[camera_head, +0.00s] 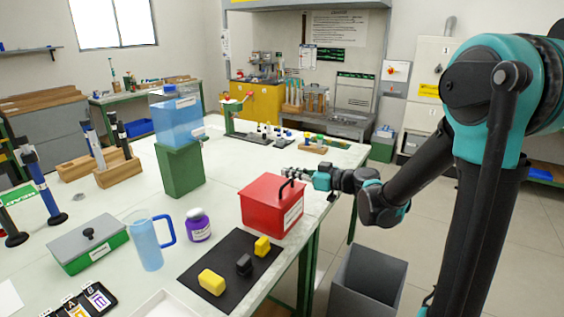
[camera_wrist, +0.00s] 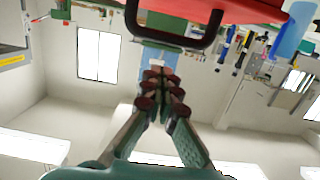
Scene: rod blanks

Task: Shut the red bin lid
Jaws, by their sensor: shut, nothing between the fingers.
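The red bin (camera_head: 262,210) stands near the right edge of the white table, with a white label on its front right side. Its red top looks down on the body; I cannot tell whether a small gap is left. A black loop handle (camera_head: 284,190) stands up at the bin's right side. My gripper (camera_head: 290,172) is shut and empty, just behind and above the handle. In the wrist view, the shut fingertips (camera_wrist: 160,76) are apart from the handle (camera_wrist: 176,35), and the red bin (camera_wrist: 225,5) is cut off at the top edge.
A grey floor bin (camera_head: 366,285) stands beside the table.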

